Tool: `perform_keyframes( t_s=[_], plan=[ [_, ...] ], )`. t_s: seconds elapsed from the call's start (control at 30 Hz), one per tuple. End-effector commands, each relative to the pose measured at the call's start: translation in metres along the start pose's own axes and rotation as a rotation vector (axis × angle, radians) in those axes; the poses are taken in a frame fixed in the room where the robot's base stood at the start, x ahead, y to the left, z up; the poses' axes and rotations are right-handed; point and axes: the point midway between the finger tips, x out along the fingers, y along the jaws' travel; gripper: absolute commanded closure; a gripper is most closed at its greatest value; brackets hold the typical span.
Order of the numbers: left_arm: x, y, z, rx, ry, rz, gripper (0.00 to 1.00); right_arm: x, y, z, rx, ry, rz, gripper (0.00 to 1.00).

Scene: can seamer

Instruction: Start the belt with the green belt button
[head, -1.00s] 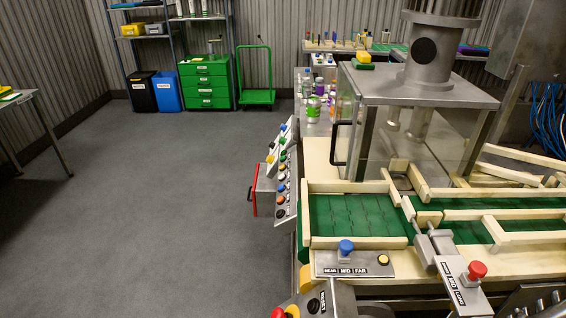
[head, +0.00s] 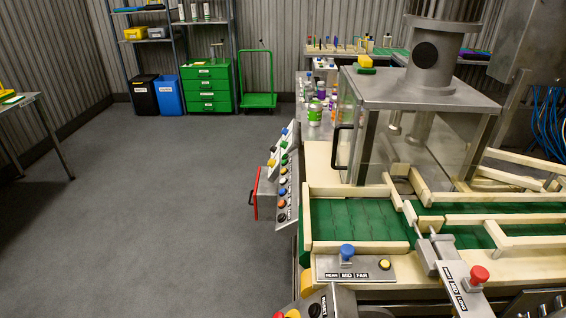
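A sloped control panel (head: 287,190) with a column of small coloured buttons stands at the left end of the machine. A small green button (head: 284,144) shows near the top of that column; its label is too small to read. The green conveyor belt (head: 355,218) lies between pale wooden rails to the right of the panel. Neither of my grippers is in view, and nothing covers the panel.
A blue knob (head: 347,250) on a NEAR/MID/FAR plate and a red knob (head: 479,274) stand at the front. A clear-walled machine housing (head: 425,92) rises behind the belt. The grey floor to the left is clear.

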Motion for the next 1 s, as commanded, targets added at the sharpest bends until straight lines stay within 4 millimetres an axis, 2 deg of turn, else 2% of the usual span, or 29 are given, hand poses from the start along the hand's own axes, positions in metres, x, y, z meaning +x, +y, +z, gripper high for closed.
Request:
perform_keyframes(
  t_s=[0.9,0.93,1.0],
  plan=[
    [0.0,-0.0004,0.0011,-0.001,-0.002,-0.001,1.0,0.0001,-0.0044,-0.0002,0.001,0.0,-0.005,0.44],
    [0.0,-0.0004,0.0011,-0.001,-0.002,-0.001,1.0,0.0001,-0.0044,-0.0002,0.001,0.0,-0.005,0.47],
    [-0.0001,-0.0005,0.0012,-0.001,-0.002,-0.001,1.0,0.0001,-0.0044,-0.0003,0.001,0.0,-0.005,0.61]
  ],
)
